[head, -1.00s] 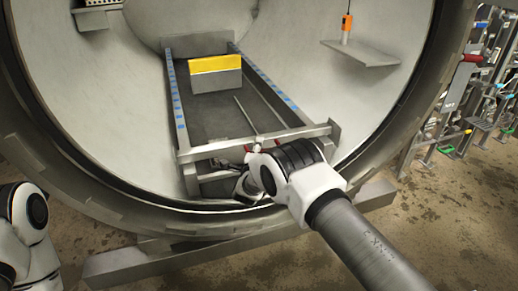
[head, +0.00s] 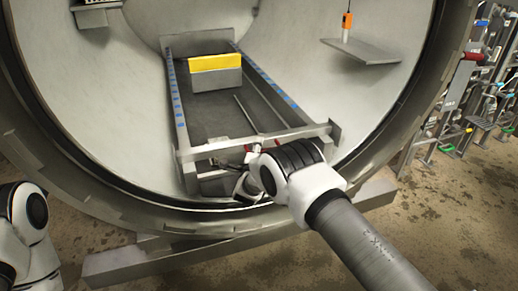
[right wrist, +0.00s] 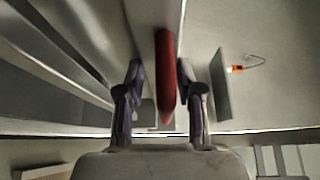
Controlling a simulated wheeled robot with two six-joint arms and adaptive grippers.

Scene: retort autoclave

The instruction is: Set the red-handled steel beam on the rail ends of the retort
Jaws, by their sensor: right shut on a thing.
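The steel beam (head: 222,148) lies crosswise over the near ends of the two blue-marked rails (head: 178,105) in the retort mouth, with a plate at each end. Whether it is fully seated on both rail ends cannot be told. Its red handle (head: 248,148) shows partly beside my right wrist; in the right wrist view the red handle (right wrist: 166,78) stands upright between the fingers. My right gripper (right wrist: 158,82) is shut on that handle; in the head view the wrist hides much of the gripper. My left gripper is out of view; only part of the left arm shows.
The round retort rim (head: 120,205) curves around my right arm. A yellow-topped block (head: 215,64) lies farther back between the rails. A side shelf (head: 360,52) with an orange item (head: 347,20) above it is on the right wall. Racks (head: 470,100) stand outside at right.

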